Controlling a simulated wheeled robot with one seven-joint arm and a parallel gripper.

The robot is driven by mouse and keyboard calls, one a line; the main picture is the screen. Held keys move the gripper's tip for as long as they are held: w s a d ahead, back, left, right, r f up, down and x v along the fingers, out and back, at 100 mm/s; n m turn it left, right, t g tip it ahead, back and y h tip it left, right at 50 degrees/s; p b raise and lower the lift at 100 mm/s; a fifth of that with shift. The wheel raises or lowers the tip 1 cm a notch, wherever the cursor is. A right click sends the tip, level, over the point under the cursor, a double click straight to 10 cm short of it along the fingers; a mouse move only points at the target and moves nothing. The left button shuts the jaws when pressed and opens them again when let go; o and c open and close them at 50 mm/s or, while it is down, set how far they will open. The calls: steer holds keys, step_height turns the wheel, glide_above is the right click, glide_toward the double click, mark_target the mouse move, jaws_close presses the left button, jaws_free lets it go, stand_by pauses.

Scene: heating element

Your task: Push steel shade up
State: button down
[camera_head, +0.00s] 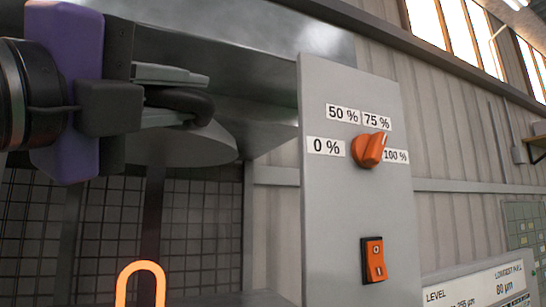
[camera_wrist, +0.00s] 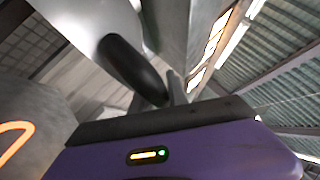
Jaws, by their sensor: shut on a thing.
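The steel shade (camera_head: 190,146) is a grey, rounded metal piece in the upper left of the head view, below a large steel hood. It carries a black curved handle (camera_head: 200,105). My gripper (camera_head: 190,97) is shut on this handle, one finger above it and one below. In the wrist view the black handle (camera_wrist: 130,66) runs down to the fingers, and the pale shade (camera_wrist: 90,18) lies behind it. A glowing orange heating element (camera_head: 140,272) stands below the shade; it also glows at the left edge of the wrist view (camera_wrist: 12,138).
A grey control panel (camera_head: 340,220) stands to the right of the shade, with an orange knob (camera_head: 369,149) between percentage labels and an orange rocker switch (camera_head: 374,260). The steel hood (camera_head: 240,40) spans overhead. A dark tiled wall (camera_head: 205,230) is behind.

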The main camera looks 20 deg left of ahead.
step_height(320, 180, up, 5)
steer(key=shift+f+p, duration=0.1)
steer(key=shift+p, duration=0.4)
steer(key=c, duration=1.3)
jaws_free()
steer(key=shift+f, duration=0.1)
steer(key=b+v, duration=0.3)
steer(key=v, duration=0.4)
steer(key=shift+s, duration=0.4)
steer(key=shift+f, duration=0.15)
